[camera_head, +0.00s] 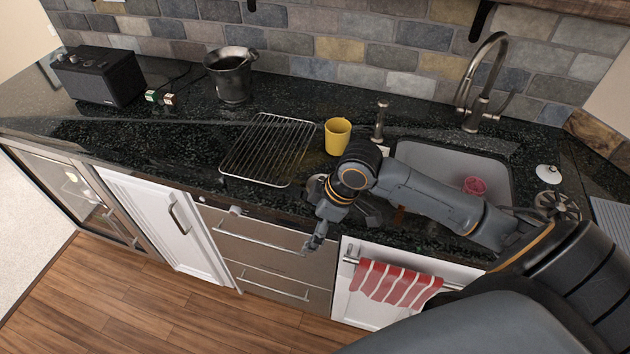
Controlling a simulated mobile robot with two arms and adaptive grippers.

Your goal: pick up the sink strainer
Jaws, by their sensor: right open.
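My right gripper (316,243) hangs open in front of the counter's front edge, near the drawers. Its arm crosses the front of the sink. A round metal piece (314,187) lies on the counter beside the wrist, mostly hidden by it; I cannot tell what it is. A dark, round, slotted piece (558,205) lies right of the sink and may be the sink strainer. The gripper is far to its left. A small white knobbed piece (548,174) sits just behind it. My left gripper is not in view.
The sink (440,158) holds a pink cup (474,186). A yellow cup (338,137), a soap dispenser (380,121) and a wire rack (268,149) stand left of it. A metal bucket (231,78) and black speaker (98,76) are farther left. A striped towel (397,284) hangs below.

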